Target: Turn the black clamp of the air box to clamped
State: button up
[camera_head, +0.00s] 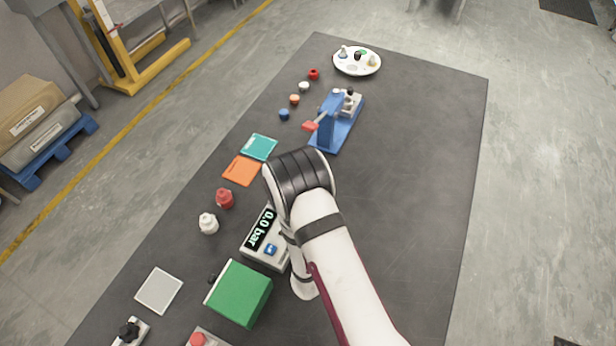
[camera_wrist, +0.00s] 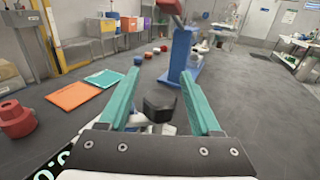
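The air box (camera_head: 253,248) is a light grey box with a black display reading "0.0 bar" and a blue part on top. My arm covers its right side in the head view. In the wrist view, a black block (camera_wrist: 160,104), which looks like the clamp, stands between the two teal fingers of my gripper (camera_wrist: 160,73). The fingers are spread, with a gap on each side of the block. A pale part shows below it. The display edge (camera_wrist: 50,165) shows at bottom left. My gripper's fingers and the clamp are hidden in the head view.
A green box (camera_head: 240,293) stands close to the air box. Red (camera_head: 225,198) and white (camera_head: 208,223) pieces lie to its left. Orange (camera_head: 242,171) and teal (camera_head: 259,147) squares and a blue stand (camera_head: 327,130) are beyond. The table's right side is clear.

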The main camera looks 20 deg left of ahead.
jog(key=v, duration=1.2)
jog(key=shift+d, duration=0.1)
